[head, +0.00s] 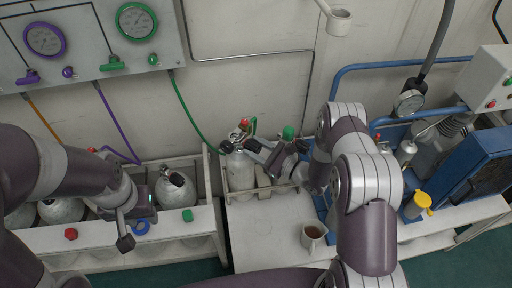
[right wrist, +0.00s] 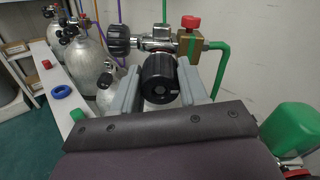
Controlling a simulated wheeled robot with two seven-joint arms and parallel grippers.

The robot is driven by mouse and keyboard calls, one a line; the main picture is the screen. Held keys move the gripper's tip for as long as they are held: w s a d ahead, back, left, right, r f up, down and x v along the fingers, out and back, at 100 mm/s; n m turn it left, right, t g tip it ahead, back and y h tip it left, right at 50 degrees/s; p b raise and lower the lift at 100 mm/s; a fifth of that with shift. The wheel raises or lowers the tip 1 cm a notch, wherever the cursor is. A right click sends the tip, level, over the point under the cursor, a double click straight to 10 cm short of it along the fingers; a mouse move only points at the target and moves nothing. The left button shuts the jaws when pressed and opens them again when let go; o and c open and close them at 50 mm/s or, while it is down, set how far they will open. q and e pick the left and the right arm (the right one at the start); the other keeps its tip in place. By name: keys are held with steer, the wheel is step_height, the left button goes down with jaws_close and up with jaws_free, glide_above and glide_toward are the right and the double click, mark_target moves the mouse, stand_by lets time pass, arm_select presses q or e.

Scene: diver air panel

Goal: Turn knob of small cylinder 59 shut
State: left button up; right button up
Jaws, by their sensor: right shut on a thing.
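A small pale cylinder (head: 240,174) stands upright in the rack in the middle of the head view; I cannot read a number on it. Its valve carries a black knob (right wrist: 158,78), seen end-on in the right wrist view. My right gripper (right wrist: 158,84) is shut on this knob, one grey finger on each side. In the head view the right gripper (head: 252,147) reaches the valve from the right. My left gripper (head: 127,228) hangs over the left rack near a blue ring (head: 140,228); its jaw opening is not clear.
A brass block with a red knob (right wrist: 190,22) and a green hose (right wrist: 222,68) sit just beyond the held knob. A green knob (head: 289,132) is close to my right wrist. A brown-filled jug (head: 312,237) stands on the bench. Larger cylinders (head: 176,192) stand left.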

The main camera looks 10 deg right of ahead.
steer(key=shift+m, duration=0.5)
steer(key=o, duration=1.1)
steer(key=shift+c, duration=0.2)
steer(key=b+v, duration=0.1)
steer(key=v, duration=1.1)
steer(key=shift+s+d, duration=0.2)
steer(key=shift+d, duration=0.05)
